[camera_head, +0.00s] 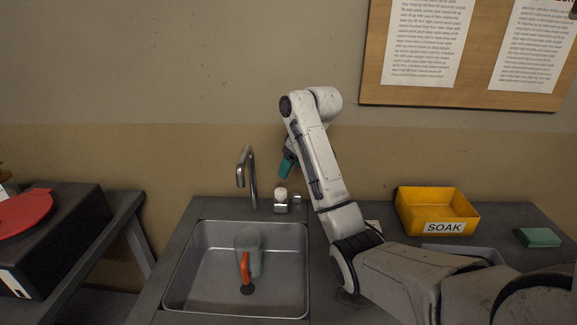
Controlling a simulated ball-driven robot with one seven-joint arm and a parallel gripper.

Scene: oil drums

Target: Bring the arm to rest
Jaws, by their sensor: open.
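My arm reaches up from the lower right across the counter and bends at its top. My gripper (286,165), with a teal end, hangs downward below that bend, in front of the wall and above the back edge of the counter. Nothing is seen held in it, and its fingers are small and partly hidden by my arm. It is apart from the faucet (246,170) to its left and from the white-topped valve (281,196) below it.
A sink (195,285) holds a grey jug (250,252) with an orange handle. A yellow bin (437,209) marked SOAK and a green sponge (537,237) stand right. A grey basin behind my arm is partly hidden. A black box (60,245) with a red disc (20,212) stands left.

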